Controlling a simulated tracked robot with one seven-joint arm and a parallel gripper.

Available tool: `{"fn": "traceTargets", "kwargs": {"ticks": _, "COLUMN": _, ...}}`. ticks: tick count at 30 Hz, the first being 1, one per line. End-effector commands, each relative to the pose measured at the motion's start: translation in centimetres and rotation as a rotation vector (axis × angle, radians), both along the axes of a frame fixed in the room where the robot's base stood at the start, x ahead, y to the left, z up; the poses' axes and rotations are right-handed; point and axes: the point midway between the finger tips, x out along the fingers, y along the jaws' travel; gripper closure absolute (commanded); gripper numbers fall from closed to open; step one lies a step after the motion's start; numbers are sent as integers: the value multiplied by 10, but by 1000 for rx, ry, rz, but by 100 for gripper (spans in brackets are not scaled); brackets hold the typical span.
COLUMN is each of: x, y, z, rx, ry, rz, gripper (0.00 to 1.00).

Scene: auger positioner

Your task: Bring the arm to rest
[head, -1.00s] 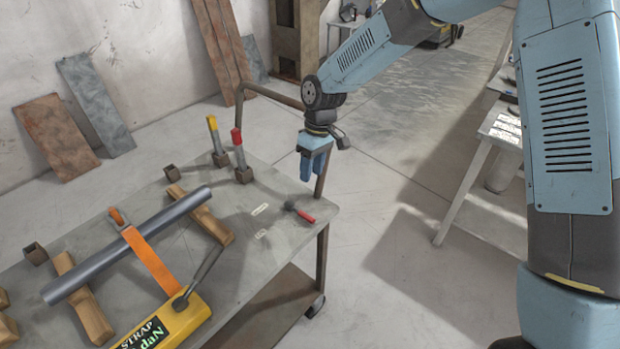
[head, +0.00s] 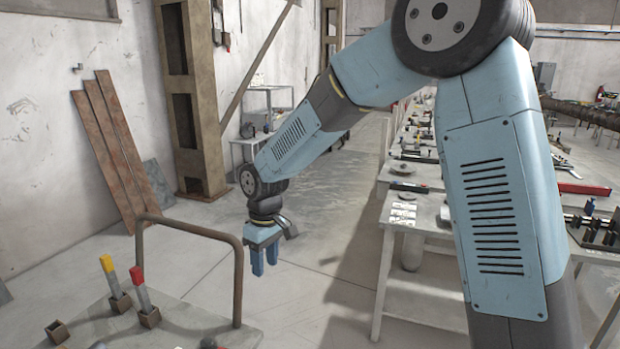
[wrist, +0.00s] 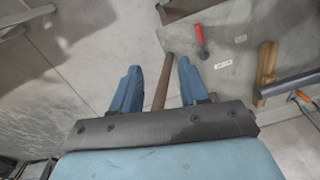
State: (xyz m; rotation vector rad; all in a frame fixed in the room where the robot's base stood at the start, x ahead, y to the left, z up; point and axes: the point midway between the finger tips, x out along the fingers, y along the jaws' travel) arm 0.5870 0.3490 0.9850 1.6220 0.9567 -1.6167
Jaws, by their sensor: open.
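My gripper (head: 264,262) hangs at the end of my blue arm, fingers pointing down, beyond the right side of the cart's brown handle rail in the head view. In the wrist view my gripper (wrist: 155,85) has its two blue fingers spread apart with nothing held between them. The brown handle rail (wrist: 163,85) shows between and beyond the fingers. I cannot tell the exact gap between the gripper and the rail.
The cart top (head: 190,318) holds a yellow-tipped tool (head: 112,280) and a red-tipped tool (head: 143,290) in square sockets. A red-handled tool (wrist: 199,36) lies on the cart. A cluttered white workbench (head: 425,205) stands at right. Open floor (head: 310,265) lies between.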

Motion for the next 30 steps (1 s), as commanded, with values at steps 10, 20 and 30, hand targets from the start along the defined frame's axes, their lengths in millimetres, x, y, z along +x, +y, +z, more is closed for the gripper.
{"fn": "traceTargets", "kwargs": {"ticks": 10, "x": -7, "y": -103, "z": 80, "rx": -9, "ry": -131, "rz": -233, "gripper": 56}}
{"fn": "traceTargets", "kwargs": {"ticks": 20, "x": -41, "y": -194, "z": 138, "rx": 9, "ry": -236, "rz": -462, "gripper": 56}}
{"fn": "traceTargets", "kwargs": {"ticks": 30, "x": -98, "y": -272, "z": 176, "rx": 61, "ry": -333, "rz": -698, "gripper": 56}}
